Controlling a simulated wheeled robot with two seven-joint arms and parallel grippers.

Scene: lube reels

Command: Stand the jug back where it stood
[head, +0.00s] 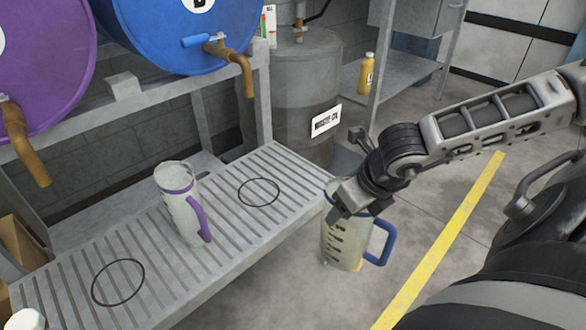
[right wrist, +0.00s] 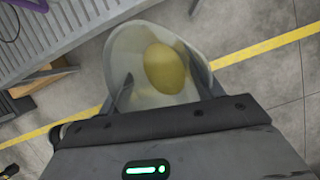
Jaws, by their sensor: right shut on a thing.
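A clear jug with a blue handle (head: 343,243) hangs roughly upright from my right gripper (head: 352,200), which is shut on its upper part. The jug is beyond the right edge of the slatted grate (head: 150,245), above the floor. In the right wrist view I look into the jug's mouth (right wrist: 125,55), with yellowish liquid at the bottom. Two black rings are marked on the grate: an empty one under the blue drum's tap (head: 259,206) and another empty one nearer the front (head: 118,306). My left gripper is not in view.
A jug with a purple handle (head: 176,205) stands on the grate between the rings. A blue drum (head: 165,35) and a purple drum (head: 45,65) lie above with brown taps. A grey barrel (head: 300,85) stands behind. A yellow bottle (head: 366,74) sits on a shelf.

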